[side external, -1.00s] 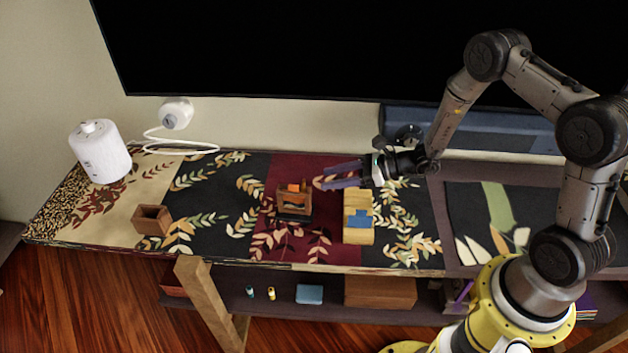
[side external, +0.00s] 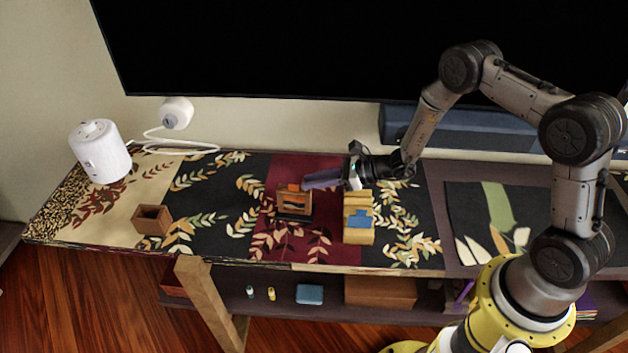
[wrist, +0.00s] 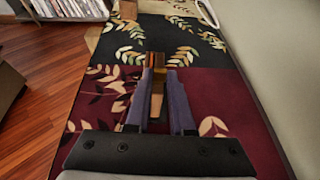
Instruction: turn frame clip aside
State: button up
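A small wooden frame (side external: 294,203) stands upright on the dark red part of the runner, with an orange clip (side external: 294,187) at its top edge. My gripper (side external: 305,185) has come in from the right at the height of the clip, its purple fingers pointing left and nearly level. In the wrist view, my gripper (wrist: 158,72) shows a narrow gap between its fingers, with the orange clip (wrist: 157,88) visible in that gap. I cannot tell whether a finger touches the clip. The clip's far side is hidden.
A light wooden block stand with a blue piece (side external: 358,222) is just right of the frame, below my fingers. A small open wooden box (side external: 152,219) and a white cylinder (side external: 101,152) are farther left. The runner between box and frame is clear.

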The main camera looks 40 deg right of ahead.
grip_shut()
jog(key=shift+w+d+n+g+y, duration=0.2)
jog(key=shift+n+g+y, duration=0.45)
jog(key=shift+n+g, duration=0.3)
jog(key=shift+w+d+n+g+y, duration=0.15)
jog(key=shift+n+g+y, duration=0.45)
jog(key=shift+n+g, duration=0.35)
jog(key=shift+w+d+n+g+y, duration=0.1)
jog(key=shift+w+n+g+y, duration=0.1)
jog(key=shift+n+g+y, duration=0.6)
jog(key=shift+a+n, duration=0.1)
jog(key=shift+n, duration=0.2)
jog(key=o, duration=0.8)
grip_release()
jog(key=v, duration=0.7)
jog(key=shift+d+r, duration=0.2)
jog(key=shift+d, duration=0.05)
